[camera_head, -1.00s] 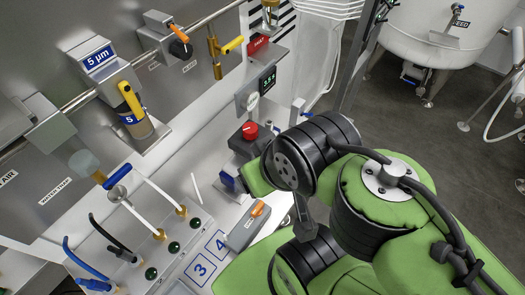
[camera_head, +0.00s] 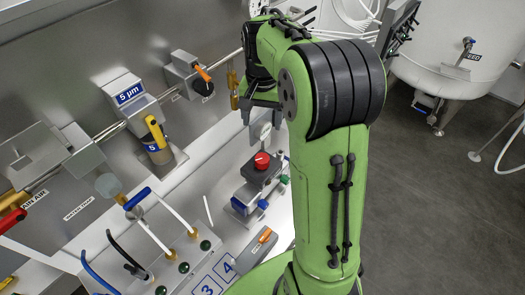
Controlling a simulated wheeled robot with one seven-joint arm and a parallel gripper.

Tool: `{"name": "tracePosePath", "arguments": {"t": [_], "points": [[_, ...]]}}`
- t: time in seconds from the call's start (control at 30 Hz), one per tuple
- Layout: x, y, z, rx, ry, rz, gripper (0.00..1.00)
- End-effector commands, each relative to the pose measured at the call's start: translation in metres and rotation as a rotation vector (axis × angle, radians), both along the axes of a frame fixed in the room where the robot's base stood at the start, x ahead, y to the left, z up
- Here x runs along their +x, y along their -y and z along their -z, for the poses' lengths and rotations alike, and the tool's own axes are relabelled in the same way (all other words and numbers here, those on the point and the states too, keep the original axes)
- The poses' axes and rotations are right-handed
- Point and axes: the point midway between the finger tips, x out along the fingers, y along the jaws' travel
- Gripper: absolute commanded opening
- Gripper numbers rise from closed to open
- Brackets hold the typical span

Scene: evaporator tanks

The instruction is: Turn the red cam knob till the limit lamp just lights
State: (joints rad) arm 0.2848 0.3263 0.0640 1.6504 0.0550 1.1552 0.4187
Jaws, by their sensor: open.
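The red cam knob (camera_head: 262,160) sits on top of a dark grey box on the white bench, in the middle of the head view. My gripper (camera_head: 263,115) points down above and slightly behind the knob in the picture, apart from it. Its dark jaws are open with nothing seen between them. Small blue and green fittings show around the base of the knob's box. I cannot pick out the limit lamp or tell whether any lamp is lit. My green arm hides the area right of the knob.
A grey box with an orange lever (camera_head: 265,236) stands in front of the knob. A yellow-handled 5 µm filter (camera_head: 155,131) and an orange-handled valve (camera_head: 203,74) are on the back wall at left. Tubes and green buttons fill the front-left panel.

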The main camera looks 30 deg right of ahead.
Motion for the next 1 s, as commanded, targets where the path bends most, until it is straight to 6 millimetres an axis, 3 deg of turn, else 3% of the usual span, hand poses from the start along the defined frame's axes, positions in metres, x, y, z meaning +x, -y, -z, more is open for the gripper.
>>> {"name": "tracePosePath", "arguments": {"t": [0.17,0.7,0.83,1.0], "points": [[0.004,0.003,0.018,0.005,-0.014,0.015,0.74],[0.002,0.002,0.145,0.006,-0.013,0.012,0.74],[0.003,0.002,0.159,0.005,-0.011,0.012,0.74],[0.003,0.002,0.163,0.004,-0.009,0.012,0.74]]}}
